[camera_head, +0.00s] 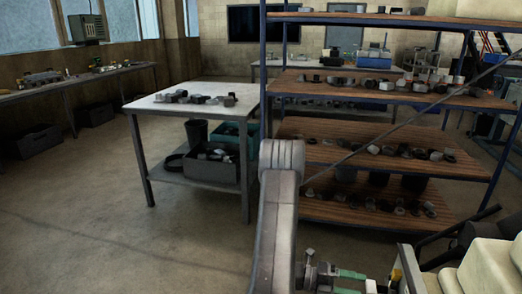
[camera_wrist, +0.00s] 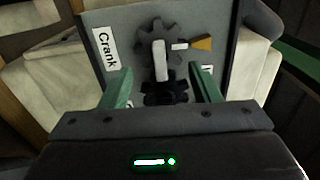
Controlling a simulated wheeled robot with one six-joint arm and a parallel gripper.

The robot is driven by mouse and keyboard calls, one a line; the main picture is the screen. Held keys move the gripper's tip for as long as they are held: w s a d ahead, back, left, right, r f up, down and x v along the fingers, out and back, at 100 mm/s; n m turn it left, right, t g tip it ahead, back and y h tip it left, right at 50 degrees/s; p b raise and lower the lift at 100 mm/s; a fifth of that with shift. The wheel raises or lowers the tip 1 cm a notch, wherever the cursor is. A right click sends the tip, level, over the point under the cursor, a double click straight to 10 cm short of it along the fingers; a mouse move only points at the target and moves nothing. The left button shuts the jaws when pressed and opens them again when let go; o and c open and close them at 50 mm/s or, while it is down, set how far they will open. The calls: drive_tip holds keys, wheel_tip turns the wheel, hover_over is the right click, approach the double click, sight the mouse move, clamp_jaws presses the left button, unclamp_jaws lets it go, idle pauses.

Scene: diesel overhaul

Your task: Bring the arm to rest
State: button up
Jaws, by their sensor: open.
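My gripper (camera_wrist: 160,72) shows in the wrist view with its two green fingers spread apart. Nothing is clamped between them. Beyond the fingers is a grey panel (camera_wrist: 212,22) with a white label reading "Crank" (camera_wrist: 104,48). On the panel sits a dark gear (camera_wrist: 148,36) with a pale upright bar (camera_wrist: 160,62), which appears between the fingers; I cannot tell how far off it is. A tan pointed piece (camera_wrist: 202,44) lies right of the gear. In the head view my gripper (camera_head: 352,283) is low at the bottom, partly cut off, its green fingers pointing right.
Pale blocky machinery (camera_head: 490,262) stands close at the bottom right. A blue-framed shelf (camera_head: 385,90) with wooden boards holds many small parts. A light-topped table (camera_head: 165,105) stands left of it, and a bench (camera_head: 75,78) runs along the left wall. The floor (camera_head: 90,215) at left is clear.

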sight(373, 286)
drive_tip(key=b+x, duration=0.1)
drive_tip(key=x, duration=0.4)
drive_tip(key=shift+s+d, duration=0.1)
drive_tip(key=shift+d, duration=0.05)
drive_tip(key=shift+f+m+b, duration=0.25)
drive_tip(key=shift+m+b, duration=0.05)
drive_tip(key=shift+b, duration=0.45)
drive_tip(key=shift+m+b, duration=0.3)
drive_tip(key=shift+b, duration=0.1)
drive_tip(key=m+b, duration=0.3)
drive_tip(key=b, duration=0.2)
drive_tip(key=shift+m+b, duration=0.3)
drive_tip(key=shift+b, duration=0.1)
drive_tip(key=m+b, duration=0.4)
drive_tip(key=b, duration=0.3)
drive_tip(key=shift+b, duration=0.3)
drive_tip(key=b+v, duration=0.1)
drive_tip(key=v, duration=0.5)
drive_tip(key=shift+r, duration=0.25)
